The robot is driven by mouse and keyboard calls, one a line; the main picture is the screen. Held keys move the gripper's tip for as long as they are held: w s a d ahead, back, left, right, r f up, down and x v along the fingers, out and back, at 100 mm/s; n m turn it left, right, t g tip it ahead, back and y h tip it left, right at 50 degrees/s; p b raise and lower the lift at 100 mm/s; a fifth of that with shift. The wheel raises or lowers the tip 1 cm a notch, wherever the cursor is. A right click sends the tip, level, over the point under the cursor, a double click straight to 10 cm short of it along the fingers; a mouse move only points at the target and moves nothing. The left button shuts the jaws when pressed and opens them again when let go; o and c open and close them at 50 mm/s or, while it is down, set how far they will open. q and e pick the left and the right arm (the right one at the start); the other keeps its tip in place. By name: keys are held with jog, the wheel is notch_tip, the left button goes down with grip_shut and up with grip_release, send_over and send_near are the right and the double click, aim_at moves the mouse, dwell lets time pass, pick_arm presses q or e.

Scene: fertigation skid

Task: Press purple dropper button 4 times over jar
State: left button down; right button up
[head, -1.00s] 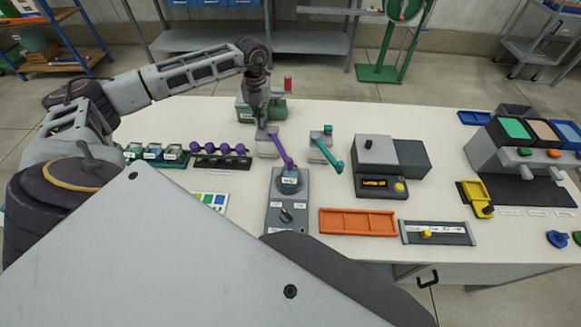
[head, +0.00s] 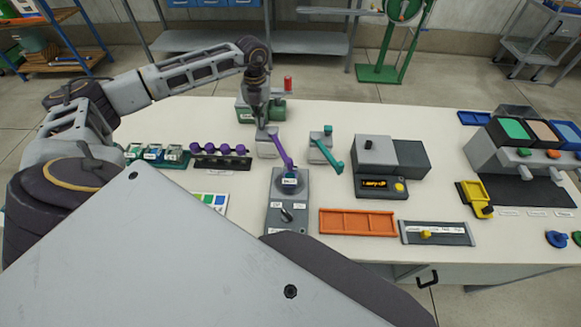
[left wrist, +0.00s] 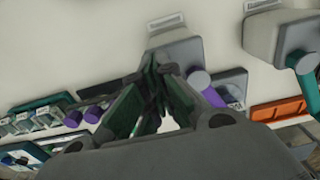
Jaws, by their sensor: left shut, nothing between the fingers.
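The purple dropper has a grey body (head: 267,149) and a purple spout (head: 280,149) that slopes down towards the jar. The jar (head: 290,179), with a white label and dark blue contents, stands on a grey base under the spout's end. My left gripper (head: 263,123) is shut and empty, pointing down at the dropper's top; it hides the button, so I cannot tell whether it touches it. In the left wrist view the shut fingers (left wrist: 156,65) are in front of the dropper body (left wrist: 178,48), with the purple spout (left wrist: 200,82) beside them. My right gripper is out of view.
A teal dropper (head: 325,150) stands just right of the purple one. A row of purple-topped items (head: 220,149) and small jars (head: 155,152) lie left. A green-and-grey device (head: 275,111) stands behind. An orange tray (head: 357,221) lies front right.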

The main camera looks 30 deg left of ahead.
pick_arm(q)
jog(key=shift+r+p, duration=0.55)
jog(key=shift+r, duration=0.5)
jog(key=shift+f+b, duration=0.95)
jog(key=shift+f, duration=0.5)
dwell(0.8)
jog(key=shift+r+p, duration=0.85)
jog(key=shift+r, duration=0.6)
jog(key=shift+f+b, duration=1.1)
jog(key=shift+f, duration=0.6)
jog(key=shift+r, duration=0.25)
jog(key=shift+r+p, duration=1)
jog(key=shift+r, duration=0.45)
